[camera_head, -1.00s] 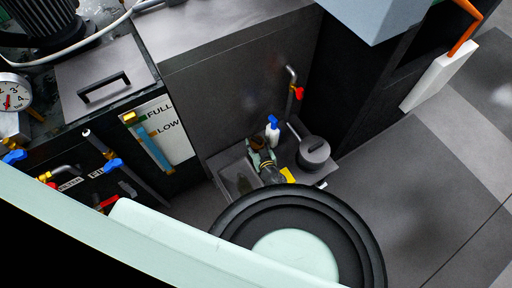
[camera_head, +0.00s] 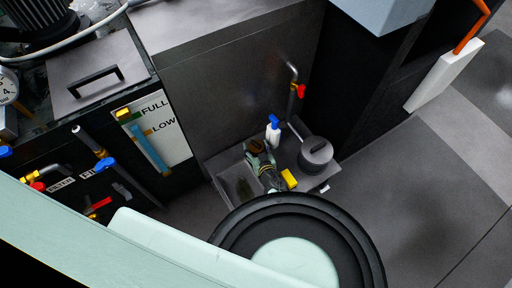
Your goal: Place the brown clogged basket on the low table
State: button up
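The low table (camera_head: 318,182) is a small dark grey surface at the foot of the grey cabinet. A small brown thing (camera_head: 257,147), which looks like the basket, shows at its back edge, partly covered by my gripper. My gripper (camera_head: 254,155) reaches over the table with its fingertips at the brown thing. It is too small to tell whether the fingers are closed on it, or whether it touches the table.
A shallow grey tray (camera_head: 237,184) is at the table's left. A white bottle with a blue cap (camera_head: 273,130), a yellow block (camera_head: 289,178) and a round dark lidded pot (camera_head: 315,154) stand close by. A pipe with a red valve handle (camera_head: 301,91) rises behind.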

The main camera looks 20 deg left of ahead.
aim_at(258, 151)
jog(key=shift+o, duration=0.4)
jog(key=shift+s+d+r, duration=0.1)
jog(key=shift+r, duration=0.2)
jog(key=p+v, duration=0.4)
jog(key=v, duration=0.2)
jog(key=shift+s+d+r, duration=0.1)
jog(key=shift+s, duration=0.05)
jog(key=shift+s+d+p, duration=0.25)
jog(key=shift+s+p, duration=0.05)
jog(key=shift+p, duration=0.05)
jog(key=shift+r, duration=0.1)
